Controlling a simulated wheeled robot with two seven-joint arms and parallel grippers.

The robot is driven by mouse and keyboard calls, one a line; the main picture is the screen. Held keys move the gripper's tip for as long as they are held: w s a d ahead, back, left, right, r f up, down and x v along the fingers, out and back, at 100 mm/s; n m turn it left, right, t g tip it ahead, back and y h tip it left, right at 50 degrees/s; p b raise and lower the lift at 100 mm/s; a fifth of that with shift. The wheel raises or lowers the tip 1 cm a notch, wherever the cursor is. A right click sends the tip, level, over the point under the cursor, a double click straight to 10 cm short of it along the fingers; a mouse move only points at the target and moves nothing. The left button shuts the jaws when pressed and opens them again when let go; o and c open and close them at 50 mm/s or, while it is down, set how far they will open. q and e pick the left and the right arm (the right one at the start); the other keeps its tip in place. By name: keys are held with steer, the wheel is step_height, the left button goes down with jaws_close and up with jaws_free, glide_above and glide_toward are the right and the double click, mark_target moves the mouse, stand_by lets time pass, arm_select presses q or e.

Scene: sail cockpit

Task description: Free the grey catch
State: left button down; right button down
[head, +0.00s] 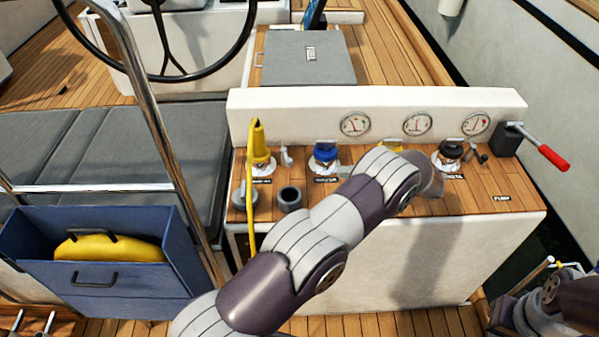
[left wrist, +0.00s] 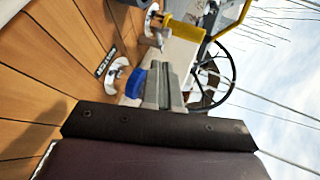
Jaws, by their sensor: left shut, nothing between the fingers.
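Small pale grey catch-like levers stand by the fittings on the wooden console top (head: 468,205); one is beside the yellow fitting (head: 260,150), another (head: 479,152) beside the black fitting (head: 451,150). I cannot tell which is the grey catch. My right gripper's fingers do not show.
Dials (head: 355,124) line the white panel behind the fittings. A red-handled lever (head: 552,157) sticks out at the right end. A yellow line (head: 250,215) hangs over the console front. A blue bin (head: 110,285) and a steel rail (head: 160,130) stand at the left.

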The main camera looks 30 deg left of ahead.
arm_select(q)
steer(key=p, duration=0.2)
glide_toward(287, 161)
steer(key=x, duration=0.3)
steer(key=f+x, duration=0.1)
steer(key=x, duration=0.1)
steer(key=shift+w+a+f, duration=0.1)
steer(key=shift+w+f, duration=0.05)
steer(key=shift+w, duration=0.2)
steer(key=p, duration=0.1)
steer(key=s+r+m+t+p, duration=0.1)
steer(key=p, duration=0.1)
steer(key=shift+a, duration=0.35)
steer(key=shift+s+a+f+m+t+p, duration=0.3)
steer(key=shift+s+t+p, duration=0.05)
steer(key=shift+s+t, duration=0.1)
steer(key=shift+s+a+f, duration=0.1)
steer(key=shift+s, duration=0.1)
steer(key=shift+f, duration=0.1)
steer(key=shift+w, duration=0.1)
